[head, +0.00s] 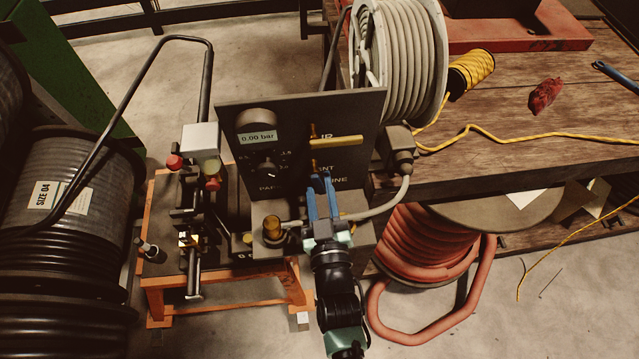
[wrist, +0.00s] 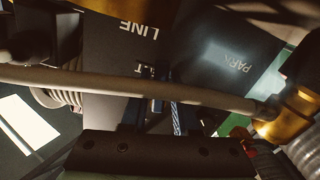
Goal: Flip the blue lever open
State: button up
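A dark control panel (head: 230,125) carries a yellow lever (head: 335,142) lying level, with a brass valve stem (head: 313,164) below it. My gripper (head: 320,180) reaches up to the panel's lower part, just under that stem. Blue prong-like shapes show there with a narrow dark gap; I cannot separate the blue lever from my fingers in the head view. In the wrist view, my gripper (wrist: 157,112) points at the panel (wrist: 108,60), seen upside down with LINE and PARK lettering. Blue bits show between and beside the fingers, partly hidden behind a pale hose (wrist: 120,85). Contact is unclear.
The hose runs from a brass fitting (head: 272,228) across in front of the panel, close to my gripper. A red hose coil (head: 420,245) lies below. Black hose reels (head: 85,190) fill the left.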

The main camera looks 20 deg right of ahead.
grip_shut()
jog(key=shift+w+a+m+b, duration=0.1)
jog(key=shift+a+m+b, duration=0.25)
jog(key=shift+m, duration=1.05)
jog(key=shift+o, duration=2.2)
grip_release()
